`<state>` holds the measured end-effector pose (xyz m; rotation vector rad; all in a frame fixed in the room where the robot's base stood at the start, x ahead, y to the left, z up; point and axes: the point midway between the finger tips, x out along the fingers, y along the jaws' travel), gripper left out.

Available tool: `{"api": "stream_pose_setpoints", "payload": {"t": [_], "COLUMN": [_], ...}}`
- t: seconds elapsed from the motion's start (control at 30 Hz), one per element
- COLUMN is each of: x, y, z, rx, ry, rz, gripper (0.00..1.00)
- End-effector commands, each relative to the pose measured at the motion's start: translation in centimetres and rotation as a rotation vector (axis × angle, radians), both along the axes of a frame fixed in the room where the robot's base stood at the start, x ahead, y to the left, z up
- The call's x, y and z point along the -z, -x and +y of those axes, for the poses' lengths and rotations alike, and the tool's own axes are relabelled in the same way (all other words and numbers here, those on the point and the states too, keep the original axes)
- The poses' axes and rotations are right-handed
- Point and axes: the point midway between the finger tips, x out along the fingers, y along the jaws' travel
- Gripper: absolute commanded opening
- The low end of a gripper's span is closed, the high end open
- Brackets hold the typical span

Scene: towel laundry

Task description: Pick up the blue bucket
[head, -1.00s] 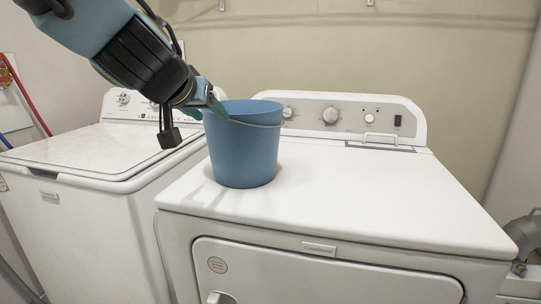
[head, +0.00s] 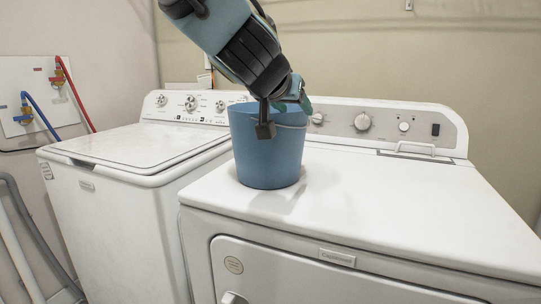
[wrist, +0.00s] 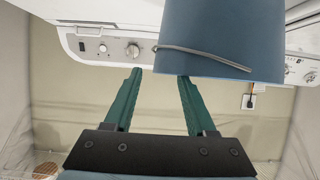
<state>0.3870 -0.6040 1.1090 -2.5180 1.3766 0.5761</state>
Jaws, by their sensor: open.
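The blue bucket (head: 268,158) stands upright on the white dryer's top, near its left edge, with its thin handle lying along the upper side. In the wrist view the bucket (wrist: 225,35) appears upside down at upper right, its handle across it. My gripper (head: 300,103) is at the bucket's rim, on the right rear side. In the wrist view its two green fingers (wrist: 158,75) are apart, with nothing held between them. The left finger is clear of the bucket; the right fingertip meets the rim's edge in the picture. I cannot tell whether they touch.
The dryer (head: 400,205) has free room on its top to the right of the bucket. Its control panel (head: 385,125) rises behind. A white washer (head: 130,150) stands at left. Red and blue hoses (head: 75,95) run along the left wall.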

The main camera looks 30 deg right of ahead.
Motion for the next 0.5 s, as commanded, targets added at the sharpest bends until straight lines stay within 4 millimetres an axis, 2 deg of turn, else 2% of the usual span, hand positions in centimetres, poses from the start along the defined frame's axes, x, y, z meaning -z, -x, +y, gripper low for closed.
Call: {"api": "stream_pose_setpoints", "payload": {"t": [0.27, 0.5], "x": [1.3, 2.9], "y": [-1.2, -2.9], "z": [-1.8, -4.5], "rx": [-0.001, 0.0], "ry": [-0.001, -0.001], "rz": [0.001, 0.002], "gripper": [0.56, 0.56]}}
